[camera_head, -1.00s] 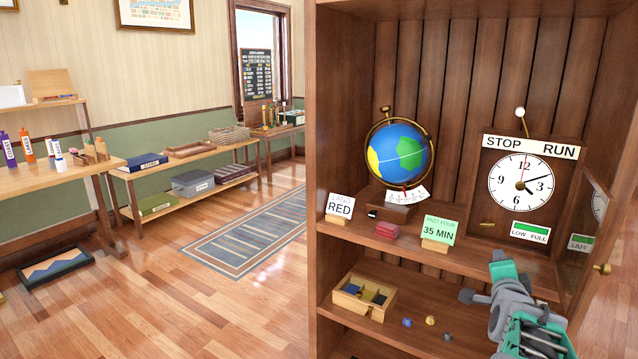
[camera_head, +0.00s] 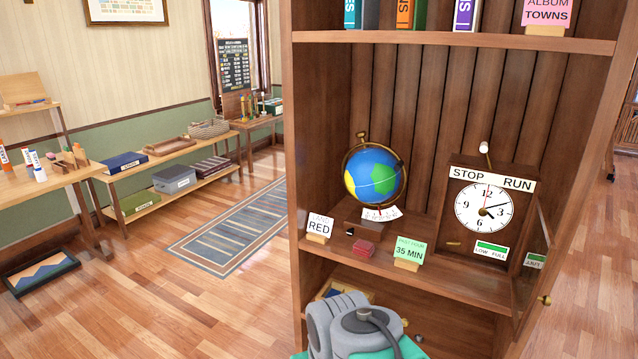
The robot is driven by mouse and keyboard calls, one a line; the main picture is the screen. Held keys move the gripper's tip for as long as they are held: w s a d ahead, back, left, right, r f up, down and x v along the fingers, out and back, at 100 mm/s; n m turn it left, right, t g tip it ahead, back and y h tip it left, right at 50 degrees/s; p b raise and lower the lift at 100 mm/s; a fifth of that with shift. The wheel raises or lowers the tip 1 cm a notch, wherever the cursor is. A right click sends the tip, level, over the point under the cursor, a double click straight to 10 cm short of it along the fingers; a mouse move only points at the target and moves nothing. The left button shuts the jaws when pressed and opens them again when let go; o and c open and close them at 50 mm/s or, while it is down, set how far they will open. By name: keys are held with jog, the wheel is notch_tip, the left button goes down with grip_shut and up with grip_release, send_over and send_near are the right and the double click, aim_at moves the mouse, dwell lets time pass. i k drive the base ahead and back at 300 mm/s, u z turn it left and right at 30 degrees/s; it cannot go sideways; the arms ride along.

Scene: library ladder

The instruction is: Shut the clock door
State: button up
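The clock (camera_head: 484,207) stands on the middle shelf of the wooden bookcase, with its white dial facing out under a STOP / RUN label (camera_head: 492,179). Its glass door (camera_head: 532,262) stands open on the right side, swung out toward me past the shelf's front edge. A brass knob (camera_head: 545,300) is on the door's near edge. A lever with a white ball (camera_head: 484,147) rises above the label. Grey and teal links of my arm show at the bottom centre, in front of the lower shelf. My gripper is not in view.
The bookcase's left side panel (camera_head: 308,150) is near my arm. The floor right of the bookcase is clear.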

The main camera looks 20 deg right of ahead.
aim_at(516, 276)
jog(key=u, duration=1.4)
jog(key=k, duration=1.65)
jog(key=z, duration=2)
jog(key=i, duration=1)
jog(key=u, duration=0.9)
jog(key=k, duration=0.4)
jog(key=u, duration=0.4)
